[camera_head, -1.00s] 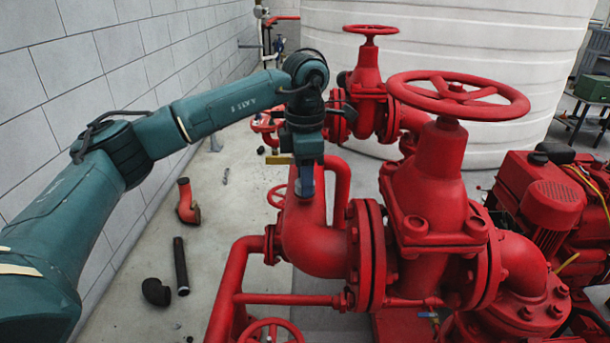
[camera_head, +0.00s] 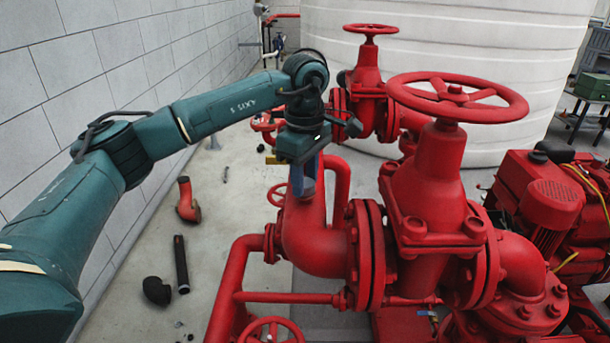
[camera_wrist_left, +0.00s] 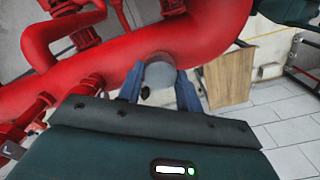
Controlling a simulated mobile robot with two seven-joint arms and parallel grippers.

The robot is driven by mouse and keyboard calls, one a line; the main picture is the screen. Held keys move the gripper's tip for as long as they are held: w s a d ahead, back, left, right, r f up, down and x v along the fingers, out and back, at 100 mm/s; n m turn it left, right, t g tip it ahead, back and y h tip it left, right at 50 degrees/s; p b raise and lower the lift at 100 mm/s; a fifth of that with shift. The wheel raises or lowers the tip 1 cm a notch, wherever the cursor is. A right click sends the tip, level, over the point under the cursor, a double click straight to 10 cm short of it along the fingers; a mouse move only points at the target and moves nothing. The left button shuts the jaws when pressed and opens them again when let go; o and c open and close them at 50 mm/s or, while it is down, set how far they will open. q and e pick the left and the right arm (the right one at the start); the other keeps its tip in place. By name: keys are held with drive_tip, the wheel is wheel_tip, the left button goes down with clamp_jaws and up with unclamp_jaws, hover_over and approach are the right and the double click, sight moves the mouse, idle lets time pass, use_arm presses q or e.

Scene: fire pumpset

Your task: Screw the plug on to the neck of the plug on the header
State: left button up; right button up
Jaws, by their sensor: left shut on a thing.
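My left gripper (camera_head: 306,178) points down over the red header pipe (camera_head: 312,238), at the top of its bend. In the left wrist view its two blue fingers (camera_wrist_left: 160,88) are shut on the grey round plug (camera_wrist_left: 159,72). The plug sits against the red header (camera_wrist_left: 105,62) in that view. The neck under the plug is hidden, so I cannot tell how far the plug is seated. In the head view the gripper covers most of the plug. My right gripper is not in view.
A red valve with a large handwheel (camera_head: 457,97) stands close to the right of the header. Another handwheel valve (camera_head: 370,78) is behind. Loose pipe pieces, including an orange elbow (camera_head: 187,202) and a black pipe (camera_head: 181,264), lie on the floor by the grey wall (camera_head: 110,70).

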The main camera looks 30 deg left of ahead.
use_arm(q)
drive_tip(key=shift+r, duration=0.1)
drive_tip(key=m, duration=0.4)
drive_tip(key=shift+m, duration=0.3)
drive_tip(key=m, duration=0.4)
drive_tip(key=shift+m, duration=0.3)
drive_tip(key=o, duration=0.8)
drive_tip(key=shift+o, duration=0.2)
